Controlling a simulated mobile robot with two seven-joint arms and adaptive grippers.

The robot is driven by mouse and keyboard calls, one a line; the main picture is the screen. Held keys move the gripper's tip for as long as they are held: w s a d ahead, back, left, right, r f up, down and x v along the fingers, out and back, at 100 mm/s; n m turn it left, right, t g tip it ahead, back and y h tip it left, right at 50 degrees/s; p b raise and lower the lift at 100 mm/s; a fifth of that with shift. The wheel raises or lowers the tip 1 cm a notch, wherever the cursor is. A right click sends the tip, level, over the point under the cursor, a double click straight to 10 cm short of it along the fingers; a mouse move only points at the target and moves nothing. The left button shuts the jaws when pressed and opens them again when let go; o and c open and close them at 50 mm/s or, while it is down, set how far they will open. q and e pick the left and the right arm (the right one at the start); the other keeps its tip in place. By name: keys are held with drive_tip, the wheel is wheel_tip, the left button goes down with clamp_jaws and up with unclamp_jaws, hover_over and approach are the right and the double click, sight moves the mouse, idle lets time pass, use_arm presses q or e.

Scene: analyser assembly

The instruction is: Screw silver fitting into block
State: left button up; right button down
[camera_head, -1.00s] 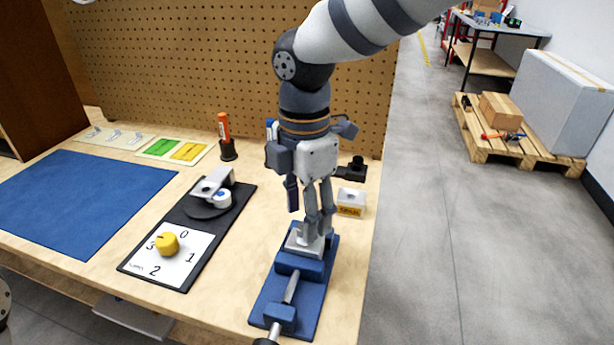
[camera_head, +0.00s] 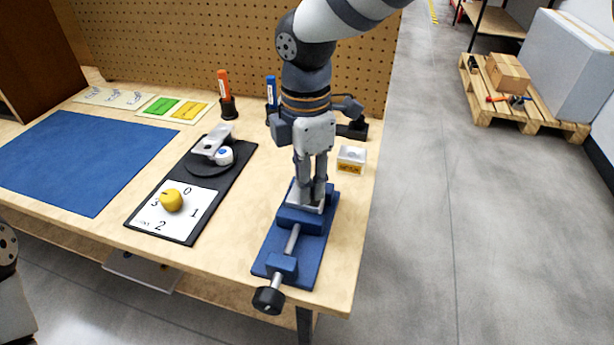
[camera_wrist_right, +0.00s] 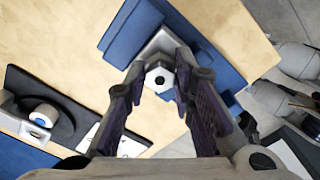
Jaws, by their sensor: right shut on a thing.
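My right gripper (camera_head: 312,198) points down over the blue vise (camera_head: 318,229) at the table's front right. Its fingers are shut on the silver fitting (camera_wrist_right: 158,79), a small bright hexagonal piece with a dark centre hole, seen between the fingertips in the right wrist view. The grey metal block (camera_head: 293,198) sits in the vise jaws directly under the fingertips; it also shows in the right wrist view (camera_wrist_right: 163,44). The fitting is at the block, but I cannot tell how deep it sits. My left gripper is not in view.
A small white and yellow box (camera_head: 351,159) stands behind the vise. A blue mat (camera_head: 85,160) lies at left. The pegboard (camera_head: 220,50) closes the back.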

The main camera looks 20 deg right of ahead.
drive_tip(key=shift+r+m, duration=0.15)
drive_tip(key=shift+m, duration=0.85)
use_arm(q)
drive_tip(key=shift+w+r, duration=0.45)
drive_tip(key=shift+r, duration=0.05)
use_arm(e)
drive_tip(key=shift+r+m+p, duration=0.1)
drive_tip(key=shift+m+p, duration=0.5)
drive_tip(key=shift+m, duration=1.1)
drive_tip(key=shift+f+m, duration=0.2)
drive_tip(key=shift+m, duration=0.2)
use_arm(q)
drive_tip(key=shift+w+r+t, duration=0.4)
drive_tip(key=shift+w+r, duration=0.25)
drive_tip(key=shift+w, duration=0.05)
use_arm(e)
drive_tip(key=shift+f, duration=0.1)
